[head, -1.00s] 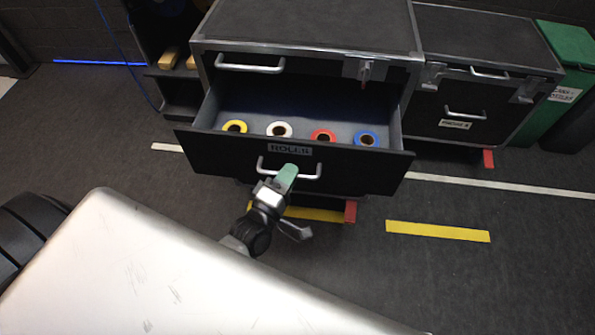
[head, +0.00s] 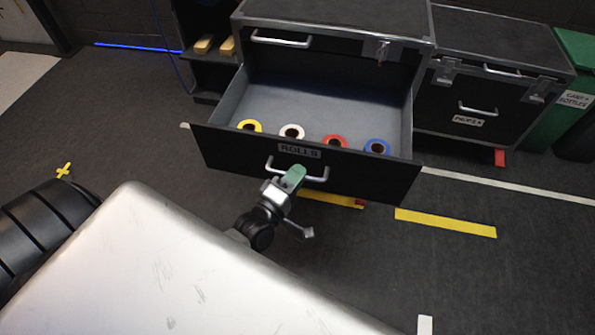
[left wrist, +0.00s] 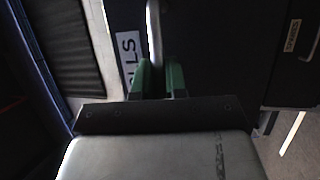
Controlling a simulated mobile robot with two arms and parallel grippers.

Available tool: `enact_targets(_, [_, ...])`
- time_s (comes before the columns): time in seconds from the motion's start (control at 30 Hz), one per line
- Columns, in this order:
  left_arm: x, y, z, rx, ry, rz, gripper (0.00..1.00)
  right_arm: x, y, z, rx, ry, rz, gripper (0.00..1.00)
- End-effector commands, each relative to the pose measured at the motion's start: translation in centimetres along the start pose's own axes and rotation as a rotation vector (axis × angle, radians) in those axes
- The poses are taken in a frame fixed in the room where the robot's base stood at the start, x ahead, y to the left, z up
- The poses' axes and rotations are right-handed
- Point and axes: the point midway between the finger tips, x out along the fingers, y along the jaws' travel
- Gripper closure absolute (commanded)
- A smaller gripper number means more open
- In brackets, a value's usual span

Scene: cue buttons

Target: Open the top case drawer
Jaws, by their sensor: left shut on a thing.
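The black case (head: 335,12) with metal edges stands at the back centre in the head view. Its drawer (head: 225,148), labelled ROLLS, is pulled well out. Four-coloured tape rolls lie along its front inside: yellow (head: 249,126), white (head: 291,132), red (head: 334,141) and blue (head: 377,147). My left gripper (head: 293,176) is shut on the silver drawer handle (head: 318,179) at the drawer front. In the left wrist view its green fingers (left wrist: 160,80) close around the handle (left wrist: 154,30), beside the label. My right gripper is not in view.
A second black case (head: 500,40) stands to the right, with a green bin (head: 575,50) beyond it. A shelf with wooden blocks (head: 204,44) is at the left. Yellow and white floor strips (head: 446,223) lie on open dark floor in front.

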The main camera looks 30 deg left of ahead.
Motion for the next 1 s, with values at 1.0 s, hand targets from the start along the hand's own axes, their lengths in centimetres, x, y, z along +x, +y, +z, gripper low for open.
enact_targets(1.0, [0.7,3.8,-0.3,-0.001,0.003,0.006,0.64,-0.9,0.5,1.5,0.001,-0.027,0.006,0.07])
